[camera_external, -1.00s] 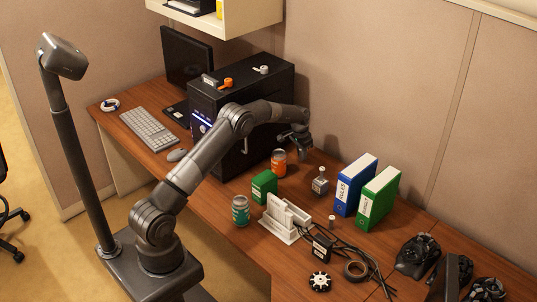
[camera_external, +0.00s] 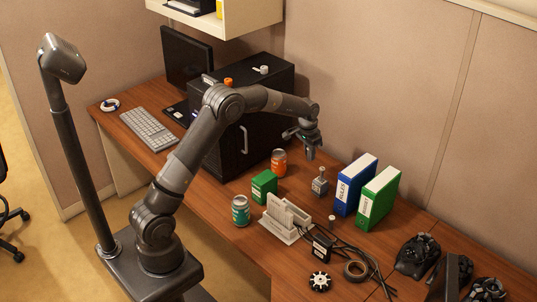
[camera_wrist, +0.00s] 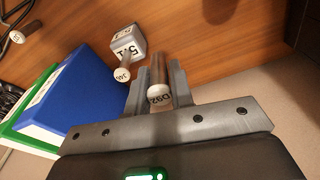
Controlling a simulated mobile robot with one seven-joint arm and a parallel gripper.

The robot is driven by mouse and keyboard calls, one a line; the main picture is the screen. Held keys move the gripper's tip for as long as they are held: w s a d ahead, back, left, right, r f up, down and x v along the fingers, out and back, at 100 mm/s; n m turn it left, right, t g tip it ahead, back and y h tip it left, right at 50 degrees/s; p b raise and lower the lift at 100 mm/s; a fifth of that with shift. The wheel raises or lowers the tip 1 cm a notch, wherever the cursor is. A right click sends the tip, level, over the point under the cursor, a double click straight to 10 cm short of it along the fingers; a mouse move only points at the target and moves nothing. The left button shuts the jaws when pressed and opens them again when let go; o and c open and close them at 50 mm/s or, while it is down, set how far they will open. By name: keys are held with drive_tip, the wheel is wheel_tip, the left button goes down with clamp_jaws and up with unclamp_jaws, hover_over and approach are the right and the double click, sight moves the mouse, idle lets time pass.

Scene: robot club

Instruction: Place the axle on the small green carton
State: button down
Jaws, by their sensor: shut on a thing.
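The small green carton (camera_external: 264,187) stands upright on the desk, between a teal can and an orange can; its top looks bare. My gripper (camera_external: 310,152) is above the desk, behind and to the right of the carton and well apart from it. In the wrist view my gripper (camera_wrist: 159,92) is shut on a short grey rod with a white, marked end, which I take for the axle (camera_wrist: 158,91). The axle is too small to make out in the external view. The carton is not in the wrist view.
A grey block with a white-tipped peg (camera_external: 320,182) stands below my gripper. Blue (camera_external: 354,185) and green binders (camera_external: 379,197) stand right of it. The orange can (camera_external: 279,162), teal can (camera_external: 240,211) and white holder (camera_external: 285,218) surround the carton.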

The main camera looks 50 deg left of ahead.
drive_tip(key=s+d+r, duration=0.1)
drive_tip(key=s+r, duration=0.3)
drive_tip(key=s, duration=0.7)
drive_tip(key=s+d+r, duration=0.2)
drive_tip(key=s+r, duration=0.2)
drive_tip(key=s, duration=0.8)
hover_over(266, 176)
drive_tip(key=shift+m, duration=0.3)
drive_tip(key=f, duration=0.6)
drive_tip(key=shift+s+f, duration=0.3)
drive_tip(key=shift+f, duration=2.1)
drive_tip(key=shift+f, duration=0.2)
drive_tip(key=c, duration=1.3)
unclamp_jaws()
drive_tip(key=shift+o, duration=0.2)
